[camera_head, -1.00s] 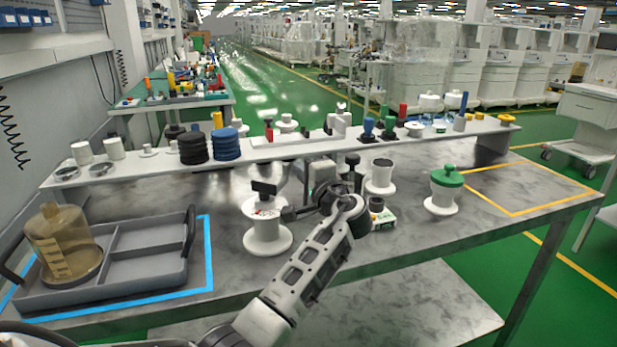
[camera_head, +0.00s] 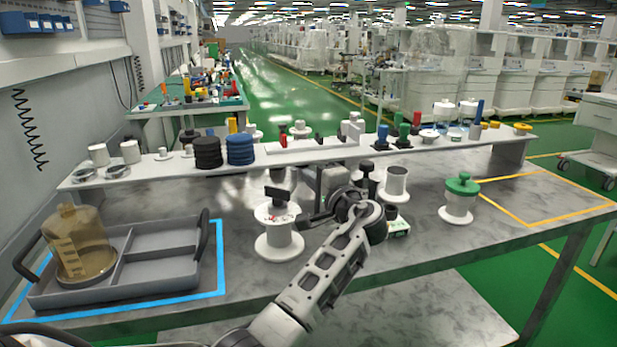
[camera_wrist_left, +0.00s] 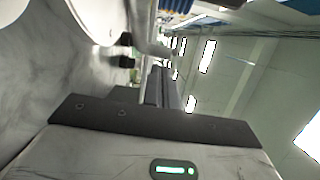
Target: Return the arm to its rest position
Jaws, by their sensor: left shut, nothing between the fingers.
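My left arm rises from the bottom middle of the head view and bends at the wrist over the metal table (camera_head: 430,245). My left gripper (camera_head: 312,212) is beyond the wrist, partly hidden by my own links. It is shut and empty, just right of a white spool with a black top (camera_head: 279,240). In the left wrist view the closed fingers (camera_wrist_left: 163,88) point away from the pale gripper body, and the picture is tilted sideways. My right gripper is not in view.
A grey tray (camera_head: 165,238) with an amber jar (camera_head: 82,255) lies inside blue tape at left. A white spool (camera_head: 396,185) and a green-topped spool (camera_head: 461,205) stand right of my wrist. A raised shelf (camera_head: 290,158) with several parts runs behind. The yellow-taped area (camera_head: 545,195) is empty.

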